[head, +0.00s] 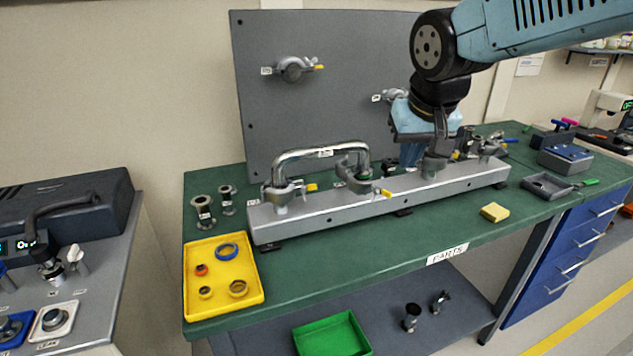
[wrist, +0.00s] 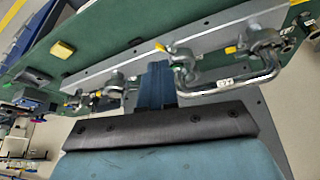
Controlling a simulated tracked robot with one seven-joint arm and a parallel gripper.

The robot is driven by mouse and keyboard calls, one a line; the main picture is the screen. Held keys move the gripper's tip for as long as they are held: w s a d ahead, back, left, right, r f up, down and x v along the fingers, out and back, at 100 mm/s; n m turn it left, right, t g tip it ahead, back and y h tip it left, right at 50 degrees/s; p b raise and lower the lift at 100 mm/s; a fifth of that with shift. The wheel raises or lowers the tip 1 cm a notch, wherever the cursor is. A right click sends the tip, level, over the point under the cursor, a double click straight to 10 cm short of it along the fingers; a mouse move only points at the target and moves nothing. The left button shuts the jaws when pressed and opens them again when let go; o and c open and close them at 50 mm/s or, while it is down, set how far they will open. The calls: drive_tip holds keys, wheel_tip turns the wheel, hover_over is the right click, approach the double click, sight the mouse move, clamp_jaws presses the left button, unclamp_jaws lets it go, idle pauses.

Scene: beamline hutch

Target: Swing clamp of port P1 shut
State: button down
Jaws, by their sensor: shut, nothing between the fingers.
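Several metal clamps with yellow-tipped levers are in the head view. Their labels are too small to read, so I cannot tell which is port P1. Two rail clamps, a left one (head: 278,196) and a second one (head: 358,182), sit at the ends of a bent chrome pipe (head: 318,152). Other rail clamps stand farther right, partly behind my arm. A left panel clamp (head: 292,69) and a right panel clamp (head: 394,95) are on the upright panel. My gripper (head: 411,158) is shut and empty, above the rail, right of the pipe. In the wrist view its blue fingers (wrist: 157,88) point toward the rail, between clamps.
The grey rail (head: 330,215) runs along the green bench (head: 400,235). A yellow tray (head: 222,305) with rings stands at the front left, a yellow block (head: 494,212) at the front right. The grey panel (head: 340,50) rises behind. Bench front between tray and block is clear.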

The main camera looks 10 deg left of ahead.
drive_tip(key=n+y, duration=0.1)
drive_tip(key=n, duration=0.1)
approach(315, 185)
drive_tip(key=s+d+r, duration=0.2)
drive_tip(key=s, duration=0.3)
drive_tip(key=shift+g, duration=0.3)
drive_tip(key=shift+w+a+f, duration=0.5)
drive_tip(key=shift+w+f, duration=0.6)
drive_tip(key=shift+f, duration=0.35)
drive_tip(key=shift+w+a+f, duration=0.55)
drive_tip(key=shift+w+f, duration=0.6)
drive_tip(key=shift+f, duration=0.3)
drive_tip(key=shift+w+a+f, duration=0.5)
drive_tip(key=shift+w+f, duration=0.6)
drive_tip(key=shift+f, duration=0.35)
drive_tip(key=shift+w+a, duration=0.2)
drive_tip(key=shift+w, duration=0.55)
